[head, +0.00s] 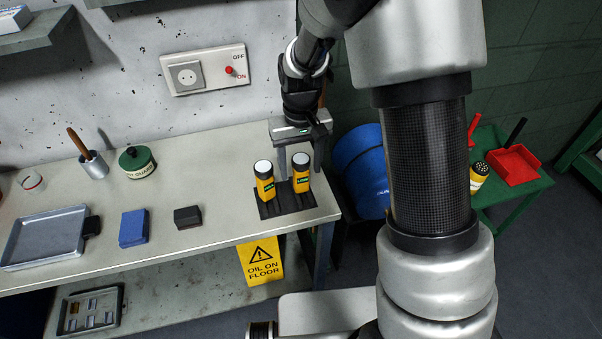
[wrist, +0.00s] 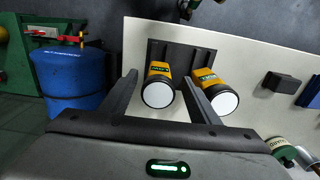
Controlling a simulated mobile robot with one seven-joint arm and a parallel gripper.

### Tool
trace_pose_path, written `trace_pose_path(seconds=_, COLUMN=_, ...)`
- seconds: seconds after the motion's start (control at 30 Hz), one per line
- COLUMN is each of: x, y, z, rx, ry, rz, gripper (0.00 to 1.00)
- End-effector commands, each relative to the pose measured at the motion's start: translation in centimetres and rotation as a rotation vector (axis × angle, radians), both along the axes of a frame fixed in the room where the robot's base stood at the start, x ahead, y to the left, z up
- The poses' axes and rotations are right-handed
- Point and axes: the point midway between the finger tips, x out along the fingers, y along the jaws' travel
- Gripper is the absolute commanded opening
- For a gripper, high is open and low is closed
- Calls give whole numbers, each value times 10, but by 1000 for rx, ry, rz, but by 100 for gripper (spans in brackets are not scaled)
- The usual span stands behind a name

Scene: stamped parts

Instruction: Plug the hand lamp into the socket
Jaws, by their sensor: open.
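Two yellow hand lamps with black heads and white lenses stand upright on a black ribbed base (head: 270,208) at the bench's right end: a left one (head: 265,187) and a right one (head: 301,180). Their green labels are hard to read. My gripper (head: 301,174) points down, open, with its fingers on either side of the right lamp. In the wrist view, this lamp (wrist: 158,86) lies between the fingers (wrist: 160,82), with gaps visible. The other lamp (wrist: 214,92) is outside, partly behind one finger. The wall socket (head: 187,76) is empty, beside a red switch (head: 229,70).
A dark block (head: 187,217), blue box (head: 133,228), grey tray (head: 45,238), green-lidded tin (head: 137,161) and brush cup (head: 94,165) stand on the bench. A blue drum (head: 362,165) stands right of it.

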Motion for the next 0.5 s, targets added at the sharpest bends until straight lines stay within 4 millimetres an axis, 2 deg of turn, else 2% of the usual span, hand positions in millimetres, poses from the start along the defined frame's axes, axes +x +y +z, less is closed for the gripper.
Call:
trace_pose_path(seconds=0.27, x=-1, y=0, z=-4, rx=0, ry=2, rz=0, gripper=56)
trace_pose_path(seconds=0.5, x=-2, y=-3, z=-40, rx=-1, ry=5, rz=-1, gripper=56)
